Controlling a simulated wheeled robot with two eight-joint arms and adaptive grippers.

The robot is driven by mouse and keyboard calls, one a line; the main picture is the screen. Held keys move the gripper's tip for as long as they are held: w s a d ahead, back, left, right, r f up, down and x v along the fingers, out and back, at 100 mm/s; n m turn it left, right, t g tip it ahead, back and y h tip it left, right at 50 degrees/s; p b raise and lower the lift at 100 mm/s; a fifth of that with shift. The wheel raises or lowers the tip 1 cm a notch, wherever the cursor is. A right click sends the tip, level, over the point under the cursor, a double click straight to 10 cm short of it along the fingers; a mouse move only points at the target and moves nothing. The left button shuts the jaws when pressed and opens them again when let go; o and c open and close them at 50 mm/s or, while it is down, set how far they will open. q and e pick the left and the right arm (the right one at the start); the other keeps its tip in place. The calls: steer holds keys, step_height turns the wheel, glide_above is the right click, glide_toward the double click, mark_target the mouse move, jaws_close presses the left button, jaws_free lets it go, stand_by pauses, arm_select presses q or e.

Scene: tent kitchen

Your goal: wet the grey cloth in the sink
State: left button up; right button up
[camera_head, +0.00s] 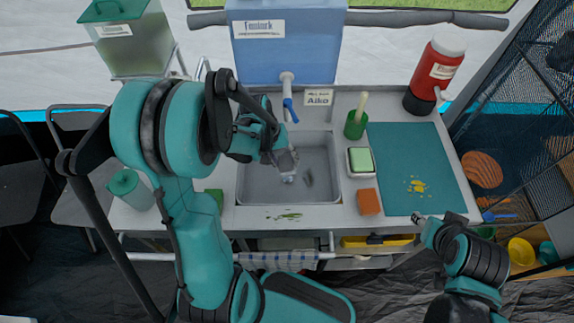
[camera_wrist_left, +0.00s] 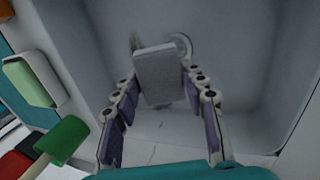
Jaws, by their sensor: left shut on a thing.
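My left gripper (camera_head: 283,160) is over the grey sink (camera_head: 258,188), inside its outline. In the left wrist view my left gripper (camera_wrist_left: 158,100) is shut on the grey cloth (camera_wrist_left: 155,75), a small folded-looking grey piece held between the fingers. The cloth also shows in the head view (camera_head: 289,178), partly hidden by the fingers. The tap (camera_head: 288,88) with a blue lever sits on the blue water container, behind the gripper. I cannot tell whether water runs. My right gripper (camera_head: 420,222) is at the counter's front edge, far right of the sink; its opening is unclear.
Right of the sink stand a green cup (camera_head: 355,128), a green sponge in a dish (camera_head: 360,161) and an orange block (camera_head: 369,201). A teal mat (camera_head: 400,150) with yellow bits lies beyond. A red dispenser (camera_head: 437,75) stands behind it. Green scraps (camera_head: 285,216) lie at the front.

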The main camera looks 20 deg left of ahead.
mark_target(291, 160)
arm_select(q)
steer(key=shift+r+p, duration=2.05)
steer(key=shift+r, duration=0.9)
steer(key=shift+r, duration=0.1)
step_height(291, 160, up, 4)
steer(key=p, duration=0.3)
stand_by(0.4)
